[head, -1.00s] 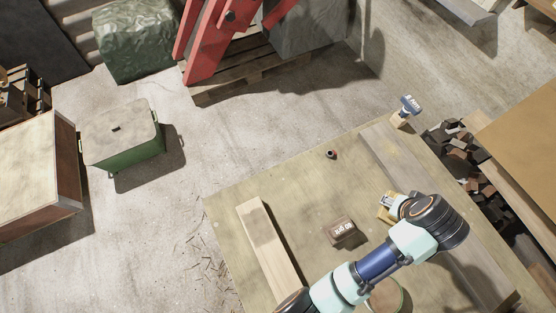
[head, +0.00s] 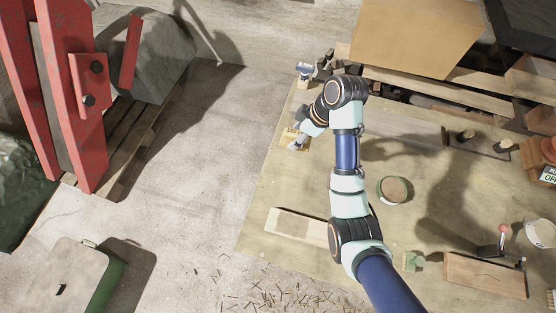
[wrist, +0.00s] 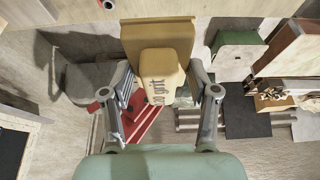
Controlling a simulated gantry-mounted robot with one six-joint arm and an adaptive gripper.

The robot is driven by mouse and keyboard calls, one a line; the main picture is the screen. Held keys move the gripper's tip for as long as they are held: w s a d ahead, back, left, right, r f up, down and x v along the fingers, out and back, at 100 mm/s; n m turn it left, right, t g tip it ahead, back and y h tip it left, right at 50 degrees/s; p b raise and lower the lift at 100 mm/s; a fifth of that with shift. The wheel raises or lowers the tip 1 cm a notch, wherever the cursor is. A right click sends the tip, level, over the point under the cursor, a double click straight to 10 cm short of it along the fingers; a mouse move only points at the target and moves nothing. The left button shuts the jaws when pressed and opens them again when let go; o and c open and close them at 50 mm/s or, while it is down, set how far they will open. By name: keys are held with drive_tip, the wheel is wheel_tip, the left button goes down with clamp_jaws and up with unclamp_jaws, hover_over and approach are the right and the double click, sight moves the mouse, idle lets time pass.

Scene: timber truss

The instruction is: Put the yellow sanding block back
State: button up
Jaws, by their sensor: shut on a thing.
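The yellow sanding block (wrist: 158,66) is in the wrist view between my two fingers, with partly covered dark lettering ending in "grit". A wider tan slab, seemingly its base, shows beyond the lettered part. My gripper (wrist: 158,88) is shut on the block. In the head view my gripper (head: 298,144) is at the left edge of the workbench (head: 283,190), with the yellow block (head: 290,138) in it. The wrist view looks out over the floor, so the block seems raised and tilted; its height is unclear.
A pale board (head: 297,225) lies near the front edge, and a round tin (head: 394,190) stands right of my arm. A large cardboard-coloured box (head: 415,38) is at the back.

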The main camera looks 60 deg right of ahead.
sight(289, 167)
wheel_tip(289, 167, down, 20)
drive_tip(key=b, duration=0.4)
drive_tip(key=shift+f, duration=0.15)
drive_tip(key=o, duration=1.5)
drive_tip(key=p+v, duration=0.1)
drive_tip(key=v, duration=1.1)
drive_tip(key=shift+r, duration=0.25)
